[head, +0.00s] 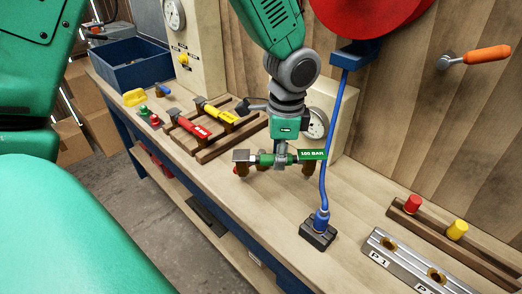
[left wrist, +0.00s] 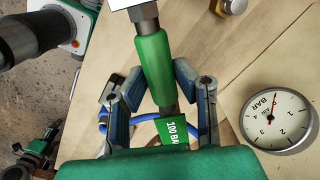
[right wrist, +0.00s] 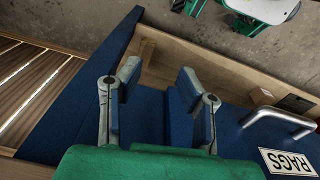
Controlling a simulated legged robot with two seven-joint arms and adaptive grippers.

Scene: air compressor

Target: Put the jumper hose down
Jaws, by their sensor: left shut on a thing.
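The jumper hose (head: 266,159) is green with metal ends and carries a green 100 BAR tag (head: 313,154). My left gripper (head: 281,158) is shut on it from above, over the wooden bench. In the left wrist view the hose's green sleeve (left wrist: 153,65) lies between the two fingers. Brass fittings (head: 242,170) show just under the hose; I cannot tell whether the hose touches them. My right gripper (right wrist: 158,78) is open and empty, seen only in the right wrist view, above a blue surface with a RAGS label (right wrist: 289,162).
A wooden rack with a red hose (head: 195,128) and a yellow hose (head: 220,113) lies to the left. A blue air line (head: 330,150) hangs to a dark block (head: 318,234) at the right. A gauge (head: 316,123) stands behind. Bare bench (head: 225,205) lies in front.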

